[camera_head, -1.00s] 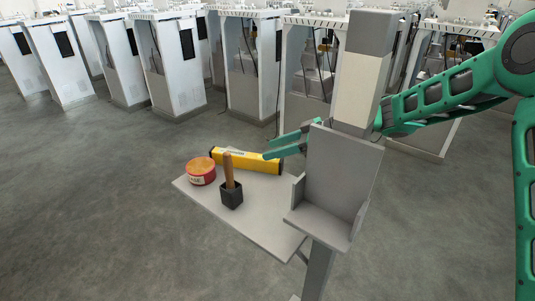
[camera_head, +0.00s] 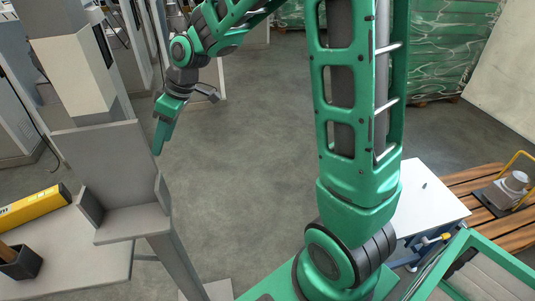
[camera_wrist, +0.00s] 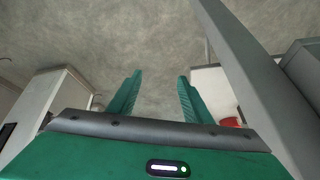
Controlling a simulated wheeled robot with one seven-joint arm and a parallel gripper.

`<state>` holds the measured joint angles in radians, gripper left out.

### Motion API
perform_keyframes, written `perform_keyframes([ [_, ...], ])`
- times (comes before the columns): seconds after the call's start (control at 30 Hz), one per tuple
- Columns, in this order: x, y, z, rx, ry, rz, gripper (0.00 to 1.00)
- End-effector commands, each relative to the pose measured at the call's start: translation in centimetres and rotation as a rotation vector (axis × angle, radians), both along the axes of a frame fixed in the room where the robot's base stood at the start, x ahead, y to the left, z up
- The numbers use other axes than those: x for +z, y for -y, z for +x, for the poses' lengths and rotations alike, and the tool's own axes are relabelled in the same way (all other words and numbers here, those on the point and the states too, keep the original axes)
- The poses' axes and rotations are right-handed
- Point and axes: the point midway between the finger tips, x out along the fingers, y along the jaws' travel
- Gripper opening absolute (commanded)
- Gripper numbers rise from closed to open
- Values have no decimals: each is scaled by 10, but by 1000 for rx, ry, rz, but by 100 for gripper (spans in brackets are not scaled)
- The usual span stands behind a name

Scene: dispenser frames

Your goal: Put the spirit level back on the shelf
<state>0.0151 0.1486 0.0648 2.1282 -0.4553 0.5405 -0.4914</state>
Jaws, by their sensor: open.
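The yellow spirit level (camera_head: 32,207) lies at the left edge of the head view, cut off by the frame, at the back of a flat grey shelf (camera_head: 85,250). My gripper (camera_head: 158,148) is in the air to the right of the grey post and its tray, well apart from the level. In the wrist view, my gripper (camera_wrist: 158,88) has its two green fingers spread with nothing between them, pointing over bare floor. The level cannot be made out in the wrist view.
A grey tray (camera_head: 130,222) on a post stands between the shelf and my arm. A red tin (camera_wrist: 232,122) shows in the wrist view. A white table (camera_head: 425,195) is at right. Floor around my gripper is clear.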

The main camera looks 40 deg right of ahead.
Motion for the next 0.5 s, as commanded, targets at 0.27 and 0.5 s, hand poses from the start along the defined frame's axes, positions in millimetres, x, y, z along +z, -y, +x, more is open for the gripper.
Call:
perform_keyframes([
  [0.27,20,157,-108,-543,-178,-165,45],
  [0.5,25,237,-236,-1023,-348,-201,45],
])
